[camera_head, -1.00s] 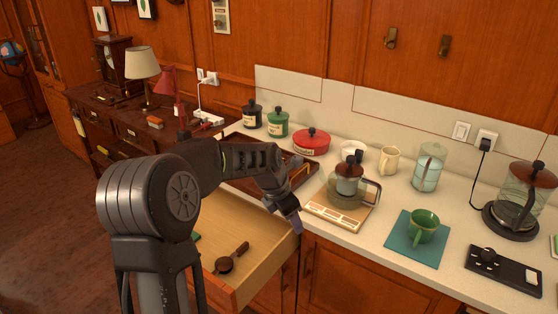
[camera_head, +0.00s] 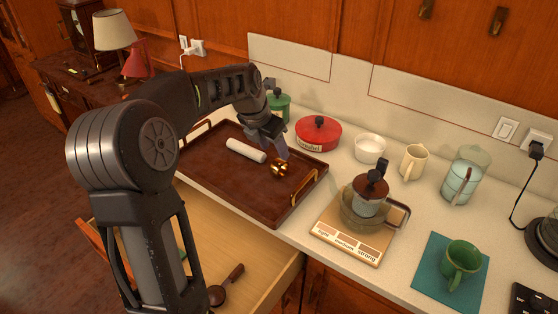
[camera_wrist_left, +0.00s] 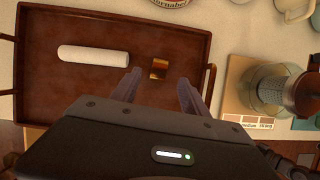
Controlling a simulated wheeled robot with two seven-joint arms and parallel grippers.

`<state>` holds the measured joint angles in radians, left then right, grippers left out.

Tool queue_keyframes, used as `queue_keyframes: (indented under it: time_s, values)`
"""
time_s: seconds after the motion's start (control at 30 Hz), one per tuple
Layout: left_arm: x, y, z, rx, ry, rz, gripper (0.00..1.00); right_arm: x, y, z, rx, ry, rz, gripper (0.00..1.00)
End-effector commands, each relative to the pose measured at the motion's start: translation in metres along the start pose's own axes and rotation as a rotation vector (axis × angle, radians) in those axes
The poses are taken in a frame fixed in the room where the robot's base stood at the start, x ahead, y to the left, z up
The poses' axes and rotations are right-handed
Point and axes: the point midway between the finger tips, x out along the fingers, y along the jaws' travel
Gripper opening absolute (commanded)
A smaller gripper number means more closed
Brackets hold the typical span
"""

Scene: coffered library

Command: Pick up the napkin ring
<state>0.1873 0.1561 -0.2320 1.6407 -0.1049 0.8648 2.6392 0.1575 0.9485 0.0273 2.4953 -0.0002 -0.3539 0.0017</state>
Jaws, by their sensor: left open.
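The napkin ring (camera_head: 280,169) is a small shiny gold-brown ring on the dark wooden tray (camera_head: 222,182), near the tray's right handle. In the left wrist view the napkin ring (camera_wrist_left: 159,68) lies just ahead of and between the fingertips. My left gripper (camera_head: 271,143) is open and hangs over the tray, close to the ring; in the wrist view the left gripper (camera_wrist_left: 159,85) has nothing between its fingers. A white rolled napkin (camera_head: 246,150) lies on the tray to the left of the ring, apart from it. My right gripper is out of view.
A red lidded pot (camera_head: 318,134), a green canister (camera_head: 279,106) and a white bowl (camera_head: 370,148) stand behind the tray. A coffee maker on a board (camera_head: 345,243) is to the right. An open drawer (camera_head: 240,251) juts out below.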

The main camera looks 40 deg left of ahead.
Motion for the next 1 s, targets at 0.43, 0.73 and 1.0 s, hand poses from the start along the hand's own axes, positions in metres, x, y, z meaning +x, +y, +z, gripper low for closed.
queue_keyframes:
  time_s: [0.43,0.73,1.0]
  values:
    - [0.025,0.0,0.0,0.001,0.001,0.0,0.53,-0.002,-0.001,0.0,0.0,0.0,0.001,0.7]
    - [0.027,0.0,0.0,0.001,0.0,0.0,0.53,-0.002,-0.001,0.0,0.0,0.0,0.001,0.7]
    - [0.054,0.001,0.002,-0.001,0.004,-0.002,0.53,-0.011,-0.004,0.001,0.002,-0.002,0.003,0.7]
